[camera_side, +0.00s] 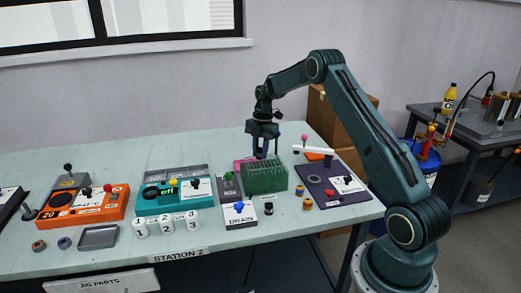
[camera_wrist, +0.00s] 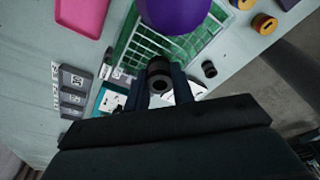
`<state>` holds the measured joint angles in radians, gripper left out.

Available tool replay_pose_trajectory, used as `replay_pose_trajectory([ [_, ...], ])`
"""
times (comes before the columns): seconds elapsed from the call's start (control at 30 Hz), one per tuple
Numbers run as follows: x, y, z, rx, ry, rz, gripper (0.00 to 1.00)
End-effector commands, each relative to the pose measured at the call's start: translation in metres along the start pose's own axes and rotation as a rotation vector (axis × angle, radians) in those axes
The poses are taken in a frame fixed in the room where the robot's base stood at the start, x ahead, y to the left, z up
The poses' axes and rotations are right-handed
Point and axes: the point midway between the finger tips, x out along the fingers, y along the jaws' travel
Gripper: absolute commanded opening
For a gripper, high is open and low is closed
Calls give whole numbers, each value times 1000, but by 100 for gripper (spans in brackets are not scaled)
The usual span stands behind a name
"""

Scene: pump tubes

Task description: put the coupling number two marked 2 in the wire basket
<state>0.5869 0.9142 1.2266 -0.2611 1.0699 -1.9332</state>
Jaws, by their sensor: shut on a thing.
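My gripper (camera_side: 262,153) is over the basket, pointing down. In the wrist view my gripper (camera_wrist: 160,88) is shut on a dark cylindrical piece (camera_wrist: 159,70) with a round open end. I see no number on that piece. Its lower part is hidden.
A large purple round thing (camera_wrist: 175,14) fills the top of the wrist view. A small black piece (camera_side: 268,208) stands before the basket. A purple panel (camera_side: 325,180) lies right of the basket, a DRAIN box (camera_side: 239,214) in front.

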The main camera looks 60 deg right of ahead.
Motion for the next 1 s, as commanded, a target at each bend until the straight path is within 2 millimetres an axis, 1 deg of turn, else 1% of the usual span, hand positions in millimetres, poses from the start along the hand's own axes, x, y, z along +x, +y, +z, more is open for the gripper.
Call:
replay_pose_trajectory([
  [0.17,5,0,1,0,0,0,0],
  [0.4,31,-1,4,0,1,-3,0],
  [0.5,38,0,6,0,0,-1,0],
  [0.97,42,0,6,0,0,-1,0],
  [1.0,42,0,6,0,0,-1,28],
])
